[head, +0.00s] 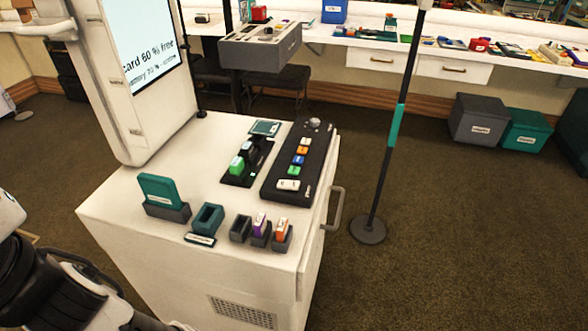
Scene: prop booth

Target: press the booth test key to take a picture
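A white booth cabinet (120,212) stands in the middle left. On its top right lies a black key panel (275,192) with a row of white, blue, orange and green keys and a knob at the far end. A wider white key (288,184) sits at the near end. The key labels are too small to read, so I cannot tell which is the test key. A lit screen (140,42) rises at the back left and shows "card 60 % free". Parts of my arm show at the lower left; my gripper is not in view.
Along the front edge stand a teal card (160,190) in a grey base, a teal holder (207,219) and small slots. A pole stand (368,229) stands right of the cabinet. Open carpet lies beyond.

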